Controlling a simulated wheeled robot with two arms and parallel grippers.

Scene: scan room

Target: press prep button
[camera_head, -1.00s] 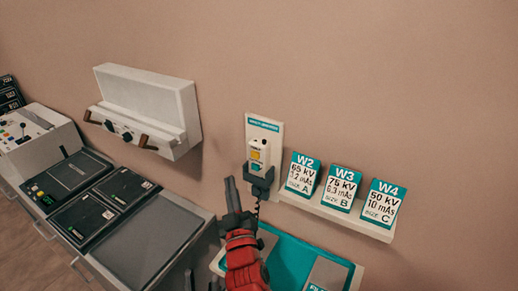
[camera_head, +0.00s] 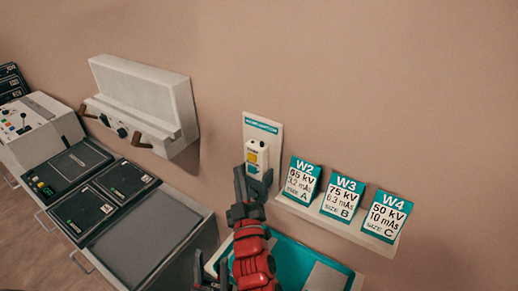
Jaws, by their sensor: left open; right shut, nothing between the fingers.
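A white hand switch (camera_head: 262,146) with yellow on its face sits upright in a dark holder on a wall plate (camera_head: 276,130). I cannot read which part of it is the prep button. My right gripper (camera_head: 241,172), on the red arm, is shut and empty. Its tip is just left of the hand switch's lower part and overlaps the holder in the picture; I cannot tell whether it touches. It hides part of the holder and the cord. My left gripper (camera_head: 212,276) is open at the bottom edge, low and well below the switch, and only partly in view.
A shelf (camera_head: 330,222) with cards W2 (camera_head: 301,180), W3 (camera_head: 341,198) and W4 (camera_head: 384,216) is to the right. A teal tray (camera_head: 286,262) lies below. A white wall unit (camera_head: 148,100) and a counter with dark panels (camera_head: 125,181) are left.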

